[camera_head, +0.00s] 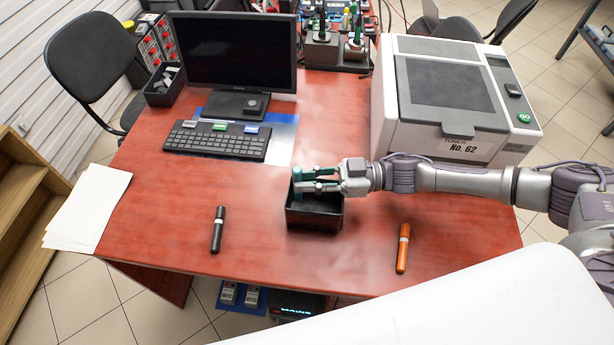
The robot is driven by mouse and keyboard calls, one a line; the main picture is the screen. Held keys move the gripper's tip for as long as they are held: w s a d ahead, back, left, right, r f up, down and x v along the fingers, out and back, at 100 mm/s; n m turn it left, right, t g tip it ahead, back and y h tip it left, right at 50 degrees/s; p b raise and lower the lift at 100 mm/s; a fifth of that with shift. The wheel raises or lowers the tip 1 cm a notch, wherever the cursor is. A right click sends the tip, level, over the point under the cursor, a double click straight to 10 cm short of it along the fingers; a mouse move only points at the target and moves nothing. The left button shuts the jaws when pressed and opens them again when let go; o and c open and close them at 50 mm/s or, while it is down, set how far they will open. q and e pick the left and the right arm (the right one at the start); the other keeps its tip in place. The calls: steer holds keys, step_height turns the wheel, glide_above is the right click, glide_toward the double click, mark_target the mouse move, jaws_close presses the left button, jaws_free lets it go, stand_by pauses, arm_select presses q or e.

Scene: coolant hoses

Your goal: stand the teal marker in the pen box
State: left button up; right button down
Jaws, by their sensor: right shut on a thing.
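The black pen box (316,218) stands open-topped near the middle of the red table. My right gripper (304,181) reaches in from the right, over the back part of the box, and is shut on the teal marker (297,178). The marker looks roughly upright at the box's back left corner. Its lower end is hidden, so I cannot tell whether it touches the box floor. My left gripper is not in view.
A black marker (217,230) lies left of the box and an orange marker (403,248) lies to its right. A keyboard (217,141) and monitor (232,52) are behind at left. A large grey-white machine (455,125) stands behind my right arm.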

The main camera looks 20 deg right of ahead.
steer(key=shift+f, duration=0.1)
steer(key=c, duration=1)
jaws_free()
step_height(320, 180, up, 9)
steer(key=p, duration=0.8)
steer(key=shift+s, duration=0.1)
stand_by(0.8)
